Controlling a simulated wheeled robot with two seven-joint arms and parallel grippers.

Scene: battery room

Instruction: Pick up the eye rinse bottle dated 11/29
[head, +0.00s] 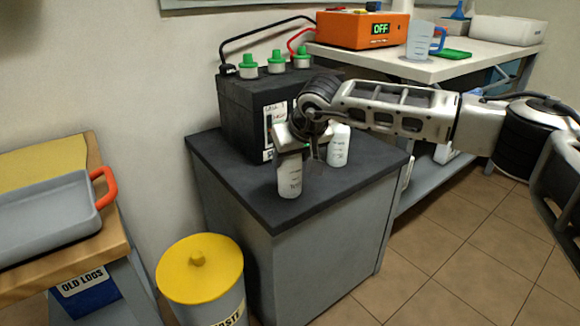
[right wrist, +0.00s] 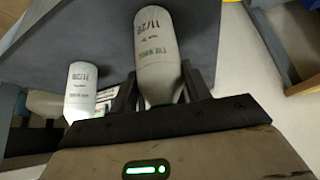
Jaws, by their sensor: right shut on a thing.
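Two white eye rinse bottles are at the dark cabinet top (head: 235,180). My right gripper (head: 291,146) is shut on the nearer bottle (head: 290,180); it also shows between the fingers in the right wrist view (right wrist: 158,50). Its label reads 11/2 and a last digit that I cannot read surely. I cannot tell whether its base touches the cabinet top. The other bottle (head: 339,146) stands apart, behind and to the right; in the right wrist view (right wrist: 81,88) it is at the left, its date seemingly 11/28. My left gripper is not in view.
A black battery (head: 240,115) with green caps stands behind the bottles. A yellow-lidded waste bin (head: 200,268) is at the front left. A grey tray (head: 45,215) lies on a wooden table. An orange unit (head: 362,30) marked OFF sits on the back bench.

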